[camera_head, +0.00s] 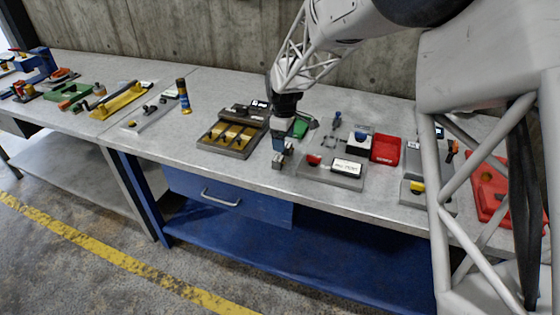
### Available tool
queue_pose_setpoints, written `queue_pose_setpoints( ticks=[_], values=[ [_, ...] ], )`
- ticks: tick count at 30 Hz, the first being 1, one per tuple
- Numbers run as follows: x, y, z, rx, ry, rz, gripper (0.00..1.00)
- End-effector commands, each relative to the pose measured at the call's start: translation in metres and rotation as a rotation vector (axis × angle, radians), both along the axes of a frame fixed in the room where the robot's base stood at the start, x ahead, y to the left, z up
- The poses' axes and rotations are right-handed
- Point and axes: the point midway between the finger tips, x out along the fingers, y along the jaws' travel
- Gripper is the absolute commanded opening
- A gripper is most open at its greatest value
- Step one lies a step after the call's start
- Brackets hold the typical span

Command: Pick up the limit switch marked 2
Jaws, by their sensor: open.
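My gripper (281,155) hangs over the middle of the bench, pointing down, with its jaws open. It is just right of a dark tray (242,153) holding several yellow pieces (232,133), and left of a grey plate (350,182) with a red part and a white label. I see nothing between the jaws, though they are small in this view. I cannot read a mark 2 on any part, so I cannot tell which thing is the limit switch. My arm and gripper hide part of the bench behind them.
A green piece (300,127) lies close behind my gripper. A dark upright cylinder (183,96) stands left of the dark tray. Bare bench (215,88) lies between that cylinder and my arm.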

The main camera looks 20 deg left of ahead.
Motion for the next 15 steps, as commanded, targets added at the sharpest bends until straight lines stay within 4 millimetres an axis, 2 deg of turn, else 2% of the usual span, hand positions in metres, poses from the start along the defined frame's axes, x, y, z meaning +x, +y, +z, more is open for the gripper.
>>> queue_pose_setpoints(
  ticks=[4, 15],
  values=[
    [0.0013, 0.0132, -0.0084, -0.002, 0.003, 0.031, 0.79],
    [0.0014, 0.0142, -0.0103, -0.002, 0.004, 0.035, 0.79]
  ],
)
